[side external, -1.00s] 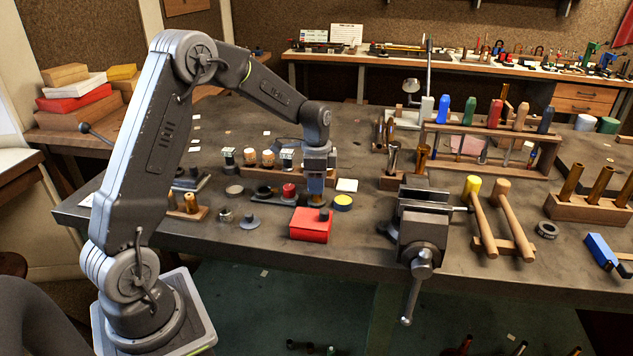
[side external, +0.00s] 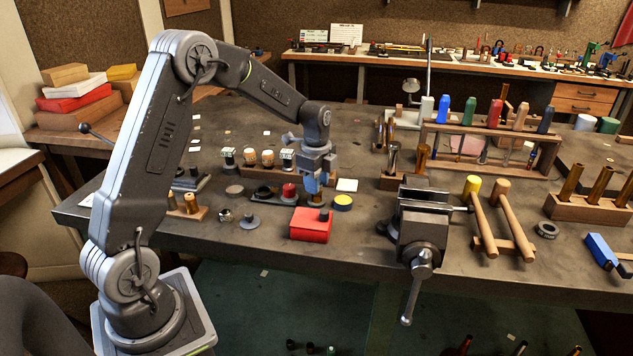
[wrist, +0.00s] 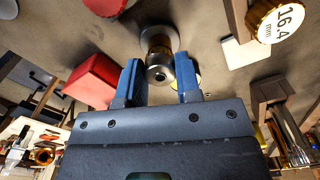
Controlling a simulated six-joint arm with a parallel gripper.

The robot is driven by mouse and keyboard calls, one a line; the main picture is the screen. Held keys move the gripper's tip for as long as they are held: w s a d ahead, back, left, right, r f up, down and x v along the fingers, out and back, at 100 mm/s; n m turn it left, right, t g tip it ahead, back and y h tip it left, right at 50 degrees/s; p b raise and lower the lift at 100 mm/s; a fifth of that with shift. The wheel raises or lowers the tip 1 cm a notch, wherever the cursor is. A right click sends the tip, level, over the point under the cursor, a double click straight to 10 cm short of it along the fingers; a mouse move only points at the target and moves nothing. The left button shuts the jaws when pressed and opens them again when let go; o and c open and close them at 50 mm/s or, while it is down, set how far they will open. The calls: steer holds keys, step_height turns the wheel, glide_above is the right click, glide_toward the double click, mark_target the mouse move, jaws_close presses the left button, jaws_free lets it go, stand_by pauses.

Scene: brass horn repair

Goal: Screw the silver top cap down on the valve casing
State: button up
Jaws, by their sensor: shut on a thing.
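My gripper (side external: 314,186) points straight down over the bench behind the red box. In the wrist view its two blue fingers (wrist: 160,82) stand either side of the silver top cap (wrist: 159,73), shut on it. The cap is a small round knurled piece with a dark centre. It sits on the end of the brass valve casing (wrist: 154,36), in line with it, and the casing rises from a round grey base. In the side view the fingers mostly hide cap and casing; I cannot tell how far the cap is threaded.
A red box (side external: 311,226) stands just in front of my gripper, with a yellow-topped tin (side external: 343,202) to its right. A dark tray with a red piece (side external: 289,191) is close on the left. The vise (side external: 421,222) stands further right.

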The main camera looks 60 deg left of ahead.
steer(key=shift+m, duration=1.1)
steer(key=m, duration=0.4)
steer(key=o, duration=1.3)
steer(key=shift+c, duration=0.2)
